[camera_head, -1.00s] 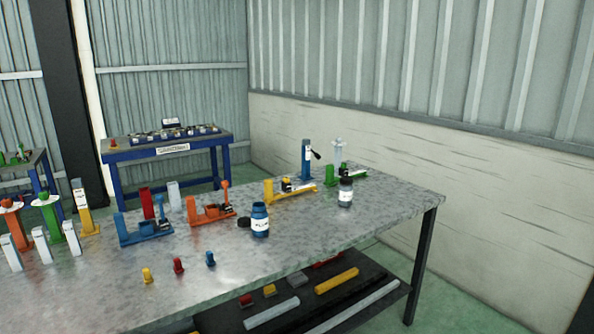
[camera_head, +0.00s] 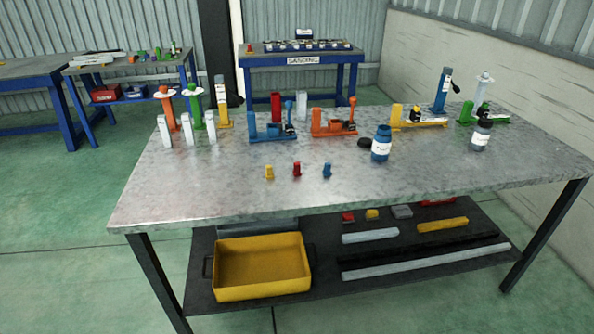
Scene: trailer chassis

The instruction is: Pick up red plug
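The red plug (camera_head: 297,169) is small and stands upright on the metal workbench (camera_head: 200,190), near the middle of its front part. A yellow plug (camera_head: 269,172) stands to its left and a blue plug (camera_head: 327,170) to its right, with small gaps between them. Neither of my grippers shows in the head view.
A yellow bin (camera_head: 262,265) sits on the lower shelf. The bench's front left surface is clear.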

